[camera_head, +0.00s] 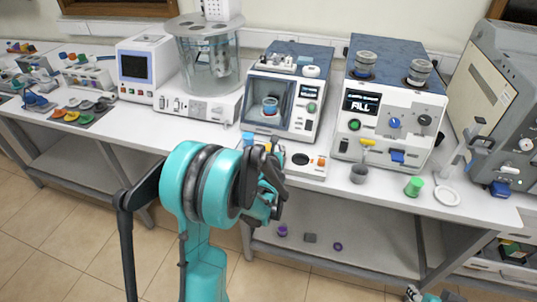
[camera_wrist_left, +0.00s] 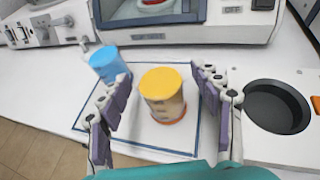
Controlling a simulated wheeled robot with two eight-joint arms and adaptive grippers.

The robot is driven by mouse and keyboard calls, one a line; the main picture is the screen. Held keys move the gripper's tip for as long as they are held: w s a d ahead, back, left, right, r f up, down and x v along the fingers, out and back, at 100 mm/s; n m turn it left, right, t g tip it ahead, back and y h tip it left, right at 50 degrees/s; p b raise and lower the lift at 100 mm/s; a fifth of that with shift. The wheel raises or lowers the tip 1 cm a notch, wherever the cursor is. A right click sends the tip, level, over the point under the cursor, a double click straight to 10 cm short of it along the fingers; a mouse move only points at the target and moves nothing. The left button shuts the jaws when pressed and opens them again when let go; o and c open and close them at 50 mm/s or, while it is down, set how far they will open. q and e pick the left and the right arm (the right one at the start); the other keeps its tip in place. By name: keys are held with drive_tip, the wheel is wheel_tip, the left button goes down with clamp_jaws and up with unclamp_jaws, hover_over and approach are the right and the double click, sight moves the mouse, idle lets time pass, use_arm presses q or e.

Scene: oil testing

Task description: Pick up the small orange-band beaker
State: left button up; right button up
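A small beaker with a yellow top and an orange band at its base (camera_wrist_left: 163,97) stands upright on a blue-outlined square on the white bench. My left gripper (camera_wrist_left: 160,88) is open, with one finger on each side of this beaker. Gaps show between the beaker and both fingers, and I cannot see any contact. In the head view my left gripper (camera_head: 265,180) is in front of the bench edge and mostly hides the beaker. Only a small part of my right gripper (camera_head: 420,295) shows at the bottom edge of the head view; its fingers are not clear.
A blue-topped beaker (camera_wrist_left: 108,63) stands close by the left finger. A dark round recess (camera_wrist_left: 280,108) is to the right. A machine with a glass-fronted chamber (camera_head: 285,90) stands behind. A grey cup (camera_head: 359,173) and a green cup (camera_head: 414,186) stand further right.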

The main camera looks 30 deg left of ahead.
use_arm(q)
drive_tip(key=c, duration=1.2)
drive_tip(key=shift+o, duration=0.2)
drive_tip(key=shift+r+p, duration=0.35)
drive_tip(key=shift+r, duration=0.2)
drive_tip(key=d+r+p, duration=0.5)
drive_tip(key=d+r, duration=0.4)
drive_tip(key=d, duration=0.2)
drive_tip(key=shift+w+d+r, duration=0.3)
drive_tip(key=shift+w+r, duration=0.05)
drive_tip(key=shift+r, duration=0.05)
use_arm(e)
wheel_tip(320, 180, up, 6)
drive_tip(key=shift+f, duration=0.2)
drive_tip(key=shift+f+b, duration=0.45)
drive_tip(key=shift+b, duration=0.05)
drive_tip(key=shift+c, duration=0.7)
use_arm(q)
drive_tip(key=shift+f, duration=0.4)
